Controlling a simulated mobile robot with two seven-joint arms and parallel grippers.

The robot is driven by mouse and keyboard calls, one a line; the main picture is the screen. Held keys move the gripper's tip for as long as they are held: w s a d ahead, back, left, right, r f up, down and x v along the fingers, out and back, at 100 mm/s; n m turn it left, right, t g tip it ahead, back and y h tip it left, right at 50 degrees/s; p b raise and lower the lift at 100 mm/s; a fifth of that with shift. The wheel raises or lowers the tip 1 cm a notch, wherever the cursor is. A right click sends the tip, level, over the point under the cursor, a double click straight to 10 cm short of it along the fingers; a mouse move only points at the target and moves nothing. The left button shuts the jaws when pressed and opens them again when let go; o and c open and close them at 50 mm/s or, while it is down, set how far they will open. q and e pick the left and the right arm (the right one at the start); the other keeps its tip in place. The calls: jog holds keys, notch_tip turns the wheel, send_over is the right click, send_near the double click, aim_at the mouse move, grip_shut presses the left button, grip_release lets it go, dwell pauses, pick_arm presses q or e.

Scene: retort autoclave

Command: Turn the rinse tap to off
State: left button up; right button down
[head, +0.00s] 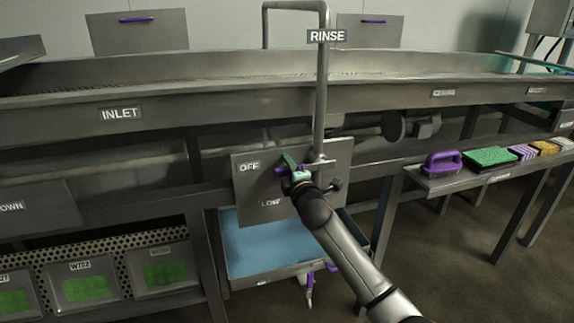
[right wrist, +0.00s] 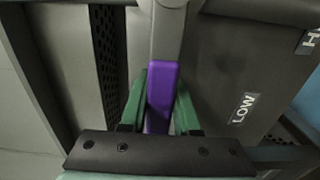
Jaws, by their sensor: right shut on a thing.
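The rinse tap's purple lever (head: 281,169) sits in front of a grey panel (head: 244,191) below the RINSE sign (head: 327,36). It extends left from the upright pipe (head: 320,110), towards the side with the OFF label (head: 249,167) and above the LOW label (head: 271,203). My right gripper (head: 287,166) is at the lever. In the right wrist view its green fingers (right wrist: 160,105) are shut on either side of the purple lever (right wrist: 161,88), with the LOW label (right wrist: 243,108) to the right. The arm hides part of the panel. My left gripper is not in view.
A long steel trough marked INLET (head: 120,113) runs behind the panel. A blue-lined tray (head: 270,245) is below it. A side shelf (head: 445,180) at right holds a purple-handled brush (head: 443,162) and coloured pads. Bins with green contents (head: 85,283) stand lower left.

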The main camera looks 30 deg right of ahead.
jog(key=shift+r, duration=0.1)
jog(key=c, duration=1)
grip_release()
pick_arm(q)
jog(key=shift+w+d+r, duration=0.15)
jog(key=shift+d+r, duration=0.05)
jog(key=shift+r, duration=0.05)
pick_arm(e)
jog(key=o, duration=0.4)
jog(key=shift+c, duration=0.2)
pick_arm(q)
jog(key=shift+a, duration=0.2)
pick_arm(e)
jog(key=v, duration=1.2)
jog(key=shift+s, duration=0.25)
jog(key=shift+a, duration=0.1)
